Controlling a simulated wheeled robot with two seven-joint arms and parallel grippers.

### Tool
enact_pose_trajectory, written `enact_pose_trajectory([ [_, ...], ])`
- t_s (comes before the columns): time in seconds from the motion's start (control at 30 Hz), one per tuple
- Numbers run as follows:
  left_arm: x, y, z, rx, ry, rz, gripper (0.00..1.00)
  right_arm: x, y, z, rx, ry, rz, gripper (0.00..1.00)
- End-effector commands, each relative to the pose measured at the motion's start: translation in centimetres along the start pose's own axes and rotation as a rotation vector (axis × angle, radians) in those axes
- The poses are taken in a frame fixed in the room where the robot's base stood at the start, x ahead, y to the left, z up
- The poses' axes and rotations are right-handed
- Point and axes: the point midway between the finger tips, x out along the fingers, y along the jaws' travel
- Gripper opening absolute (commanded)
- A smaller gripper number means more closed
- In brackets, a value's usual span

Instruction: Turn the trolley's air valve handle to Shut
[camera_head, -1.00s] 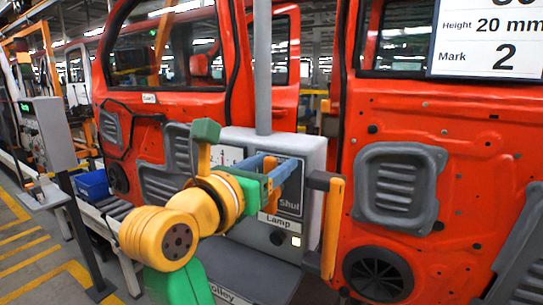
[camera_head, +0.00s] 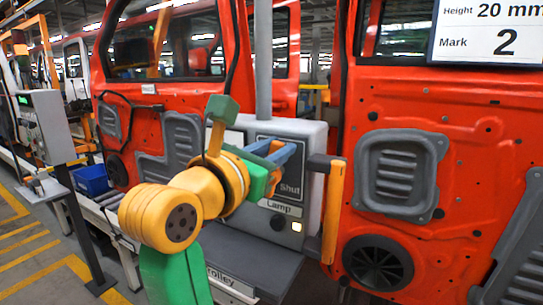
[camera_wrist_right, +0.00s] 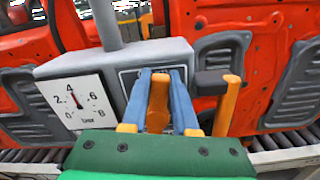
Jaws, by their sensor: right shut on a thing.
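The trolley's grey control box (camera_head: 312,150) stands in front of the red doors, with a dark valve panel (camera_head: 292,170) marked "Shut" at its lower right. My right gripper (camera_head: 283,152) reaches to this panel from the left, its blue fingers in front of it. In the right wrist view, my right gripper (camera_wrist_right: 161,88) has its fingers on both sides of the orange valve handle (camera_wrist_right: 158,102) and is shut on it. In the head view the fingers mostly hide the handle, so its exact angle is unclear. My left gripper is not in view.
An upright yellow bar (camera_head: 333,212) on a dark bracket stands just right of the box. A white dial (camera_wrist_right: 76,103) is on the box's left face. A lit lamp (camera_head: 297,227) sits below the panel. A blue bin (camera_head: 92,180) and grey post stand left.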

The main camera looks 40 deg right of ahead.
Motion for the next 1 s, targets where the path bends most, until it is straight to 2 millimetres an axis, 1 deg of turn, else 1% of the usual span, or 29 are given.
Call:
enact_pose_trajectory([
  [0.03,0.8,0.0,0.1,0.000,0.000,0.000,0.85,0.0,-0.3,-0.4,0.037,0.001,0.001,0.00],
  [0.1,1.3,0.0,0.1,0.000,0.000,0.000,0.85,0.0,-0.5,-0.4,0.090,0.000,0.001,0.00],
  [0.3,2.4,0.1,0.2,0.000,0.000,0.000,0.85,0.0,-1.2,-0.4,0.230,0.000,-0.001,0.00],
  [0.5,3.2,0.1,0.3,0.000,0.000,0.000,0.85,0.0,-1.7,-0.5,0.334,0.000,0.000,0.00],
  [0.7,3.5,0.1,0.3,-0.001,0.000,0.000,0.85,0.0,-1.9,-0.5,0.392,0.000,0.000,0.00],
  [1.0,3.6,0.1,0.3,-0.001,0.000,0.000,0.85,0.0,-2.0,-0.4,0.413,0.000,0.000,0.00],
])
